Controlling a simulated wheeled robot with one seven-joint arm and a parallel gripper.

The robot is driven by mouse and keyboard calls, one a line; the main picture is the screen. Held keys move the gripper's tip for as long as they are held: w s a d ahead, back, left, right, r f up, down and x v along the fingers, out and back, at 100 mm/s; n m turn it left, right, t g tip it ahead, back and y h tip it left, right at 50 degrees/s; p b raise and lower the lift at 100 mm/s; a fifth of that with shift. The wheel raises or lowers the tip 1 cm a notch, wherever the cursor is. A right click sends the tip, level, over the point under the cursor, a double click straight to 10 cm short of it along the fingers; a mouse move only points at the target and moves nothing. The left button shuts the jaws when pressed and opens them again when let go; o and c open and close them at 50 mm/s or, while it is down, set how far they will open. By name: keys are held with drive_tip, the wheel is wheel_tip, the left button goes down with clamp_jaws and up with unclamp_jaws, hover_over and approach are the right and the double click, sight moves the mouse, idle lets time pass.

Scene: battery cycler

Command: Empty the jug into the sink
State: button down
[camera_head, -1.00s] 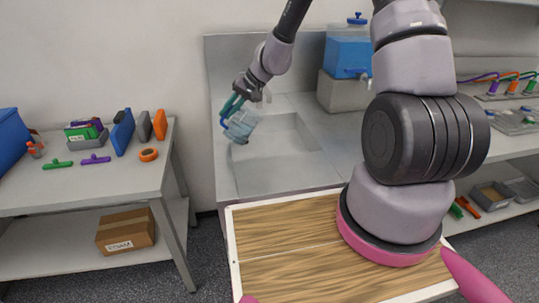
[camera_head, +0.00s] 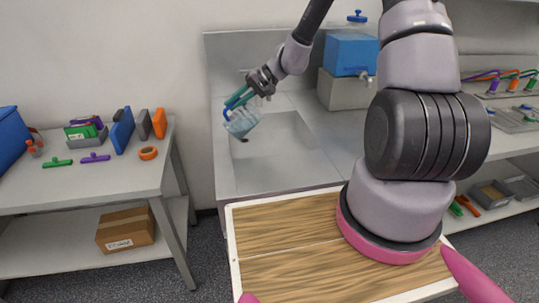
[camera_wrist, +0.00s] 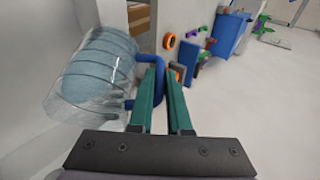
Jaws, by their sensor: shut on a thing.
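The clear, ridged jug (camera_head: 242,123) with a blue handle hangs tilted above the left part of the sink (camera_head: 285,155). It also shows on its side in the wrist view (camera_wrist: 90,75), with a bluish tint; I cannot tell how much liquid it holds. My gripper (camera_head: 234,101) has green fingers, which also show in the wrist view (camera_wrist: 165,75). They are shut on the jug's blue handle (camera_wrist: 120,72). A dark spot, perhaps the drain (camera_head: 244,140), lies in the basin just below the jug. No stream of liquid can be made out.
A blue tank with a tap (camera_head: 350,55) stands on a grey block (camera_head: 345,92) behind the sink, to the right. A side table (camera_head: 120,175) with folders and tools is at the left. A wood-topped board (camera_head: 290,235) lies in front.

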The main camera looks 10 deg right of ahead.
drive_tip(key=shift+w+d+f+m+y+p, duration=0.1)
drive_tip(key=shift+w+d+m+y+p, duration=0.2)
drive_tip(key=shift+d+y+p, duration=0.6)
drive_tip(key=shift+w+d+m+y+p, duration=0.25)
drive_tip(key=shift+d+y+p, duration=0.5)
drive_tip(key=shift+p, duration=0.25)
idle(1.9)
